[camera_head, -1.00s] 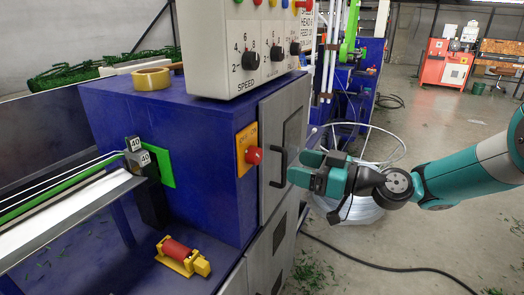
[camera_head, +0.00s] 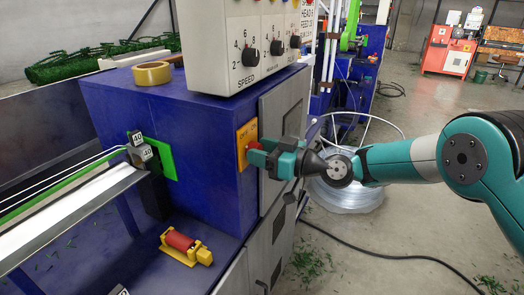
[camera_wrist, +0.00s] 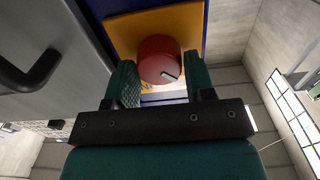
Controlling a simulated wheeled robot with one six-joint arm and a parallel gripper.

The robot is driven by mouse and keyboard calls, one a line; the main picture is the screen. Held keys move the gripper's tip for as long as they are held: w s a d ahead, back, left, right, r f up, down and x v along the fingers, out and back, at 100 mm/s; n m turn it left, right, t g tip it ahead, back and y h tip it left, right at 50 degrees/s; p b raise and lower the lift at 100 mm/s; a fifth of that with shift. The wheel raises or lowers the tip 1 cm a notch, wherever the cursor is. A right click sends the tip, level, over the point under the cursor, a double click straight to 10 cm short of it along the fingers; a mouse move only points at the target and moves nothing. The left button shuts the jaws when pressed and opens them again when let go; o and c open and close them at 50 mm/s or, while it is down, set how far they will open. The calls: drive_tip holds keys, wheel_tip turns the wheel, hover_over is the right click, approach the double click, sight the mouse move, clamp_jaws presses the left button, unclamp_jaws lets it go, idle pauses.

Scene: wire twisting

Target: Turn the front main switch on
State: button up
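The main switch is a red round knob (camera_head: 252,147) on an orange plate (camera_head: 246,131), mounted on the right part of the blue machine's front. In the wrist view the red knob (camera_wrist: 158,56) shows with a small dark-and-white mark near its lower right edge, on its orange plate (camera_wrist: 120,35). My teal gripper (camera_head: 263,156) is at the knob, coming from the right. In the wrist view the two fingers of my gripper (camera_wrist: 162,84) stand apart, one on each side of the knob's lower part. A narrow gap seems to remain, and contact is hard to tell.
A grey cabinet door with a dark handle (camera_wrist: 30,72) is close beside the gripper. A control panel (camera_head: 245,40) with dials stands above on the blue machine (camera_head: 205,125). A red-and-yellow part (camera_head: 184,247) lies on the lower ledge. A wire coil (camera_head: 345,192) is on the floor behind my arm.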

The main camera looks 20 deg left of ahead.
drive_tip(key=c, duration=0.4)
drive_tip(key=shift+m+b, duration=0.35)
drive_tip(key=shift+m, duration=0.05)
drive_tip(key=shift+w+f+m+b, duration=0.15)
drive_tip(key=shift+m+b, duration=0.2)
drive_tip(key=shift+m, duration=3.95)
drive_tip(key=shift+w+f+m+b, duration=0.1)
drive_tip(key=shift+m+b, duration=0.25)
drive_tip(key=shift+m, duration=3.95)
drive_tip(key=o, duration=0.9)
